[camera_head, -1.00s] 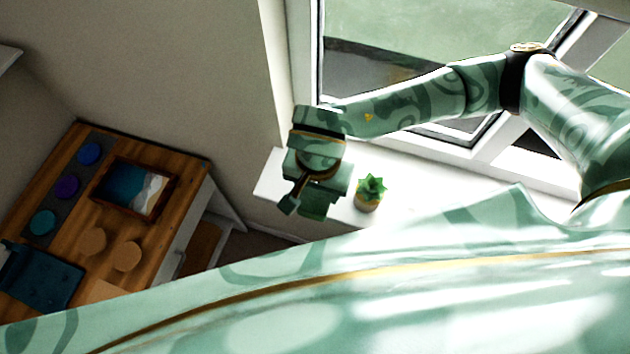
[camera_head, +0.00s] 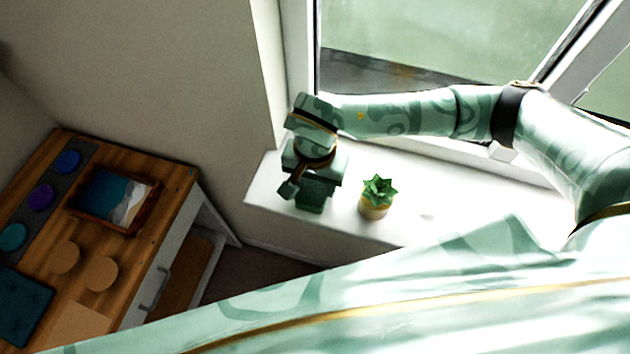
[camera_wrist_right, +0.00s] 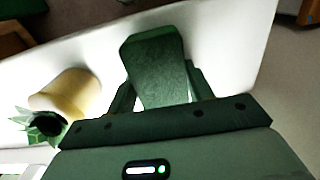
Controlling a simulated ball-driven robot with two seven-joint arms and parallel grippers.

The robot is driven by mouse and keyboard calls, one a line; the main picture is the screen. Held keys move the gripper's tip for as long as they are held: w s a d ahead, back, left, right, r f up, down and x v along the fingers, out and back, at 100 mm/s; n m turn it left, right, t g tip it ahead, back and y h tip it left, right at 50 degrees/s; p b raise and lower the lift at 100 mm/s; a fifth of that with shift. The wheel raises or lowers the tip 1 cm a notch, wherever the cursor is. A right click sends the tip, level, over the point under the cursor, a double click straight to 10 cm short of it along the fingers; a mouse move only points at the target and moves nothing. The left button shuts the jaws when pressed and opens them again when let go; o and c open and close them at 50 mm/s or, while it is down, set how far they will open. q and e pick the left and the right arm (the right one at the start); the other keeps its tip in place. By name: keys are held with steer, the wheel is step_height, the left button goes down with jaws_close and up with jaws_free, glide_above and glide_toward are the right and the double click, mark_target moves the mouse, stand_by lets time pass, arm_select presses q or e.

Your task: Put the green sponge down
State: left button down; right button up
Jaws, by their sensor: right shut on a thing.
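The green sponge (camera_wrist_right: 158,68) is between the fingers of my right gripper (camera_head: 313,192) in the right wrist view. The gripper is shut on it. Sponge and gripper are over the left end of the white window sill (camera_head: 268,192). I cannot tell whether the sponge touches the sill. In the head view the sponge is hard to tell apart from the green gripper. My left gripper is not in view.
A potted succulent (camera_head: 376,197) stands on the sill just right of the gripper; its pot (camera_wrist_right: 72,92) is at left in the wrist view. The sill ends left of the gripper. A wooden table (camera_head: 130,255) with a framed picture (camera_head: 113,199) and round coasters stands lower left.

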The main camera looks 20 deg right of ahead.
mark_target(315, 183)
steer(key=shift+f, duration=0.15)
steer(key=o, duration=1)
step_height(315, 183, up, 12)
steer(key=shift+r, duration=0.2)
